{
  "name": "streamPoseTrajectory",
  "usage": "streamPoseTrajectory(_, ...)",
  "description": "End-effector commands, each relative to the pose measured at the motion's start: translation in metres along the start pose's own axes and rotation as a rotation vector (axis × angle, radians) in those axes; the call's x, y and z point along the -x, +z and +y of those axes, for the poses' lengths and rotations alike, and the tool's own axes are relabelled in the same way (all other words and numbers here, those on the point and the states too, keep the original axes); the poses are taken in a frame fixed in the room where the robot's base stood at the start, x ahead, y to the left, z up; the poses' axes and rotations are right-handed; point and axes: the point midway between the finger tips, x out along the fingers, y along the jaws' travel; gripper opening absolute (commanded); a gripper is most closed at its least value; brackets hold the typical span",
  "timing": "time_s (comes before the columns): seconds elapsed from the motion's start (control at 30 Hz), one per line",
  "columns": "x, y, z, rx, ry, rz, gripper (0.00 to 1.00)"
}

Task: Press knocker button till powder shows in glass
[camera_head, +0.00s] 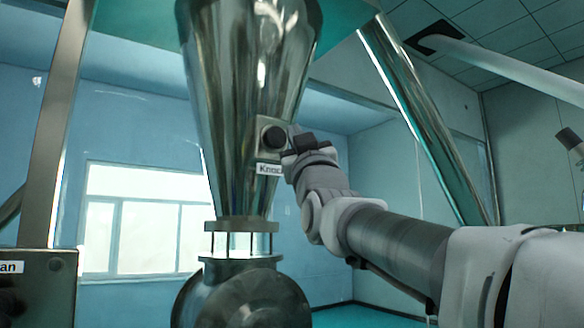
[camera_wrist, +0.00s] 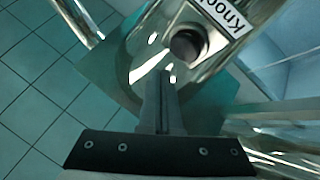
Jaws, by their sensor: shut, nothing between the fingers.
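The black round knocker button (camera_head: 273,136) sits on a small metal box on the side of the shiny steel cone (camera_head: 220,90). A white label (camera_head: 269,169), partly hidden by my gripper, reads "Knoc". My gripper (camera_head: 291,136) is shut and empty, just right of the button in the head view. In the wrist view the button (camera_wrist: 187,45) lies just beyond and slightly right of my closed fingertips (camera_wrist: 168,76); I cannot tell whether they touch it. The glass (camera_head: 241,241) is a short clear section between two flanges below the cone. No powder shows in it.
A round metal housing (camera_head: 242,298) stands below the glass. A steel post (camera_head: 55,125) and a box with a label ending in "an" (camera_head: 38,285) are at left. A slanted shiny pipe (camera_head: 415,105) runs behind my arm. A tiled floor (camera_wrist: 35,95) shows in the wrist view.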

Motion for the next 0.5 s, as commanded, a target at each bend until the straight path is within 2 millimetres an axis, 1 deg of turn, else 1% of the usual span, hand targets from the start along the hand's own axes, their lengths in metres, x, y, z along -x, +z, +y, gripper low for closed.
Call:
streamPoseTrajectory(0.03,0.006,-0.001,0.003,0.001,0.001,0.001,0.00)
streamPoseTrajectory(0.2,0.015,-0.009,0.010,0.000,0.001,0.000,0.00)
streamPoseTrajectory(0.5,0.016,-0.012,0.012,0.000,0.000,-0.001,0.00)
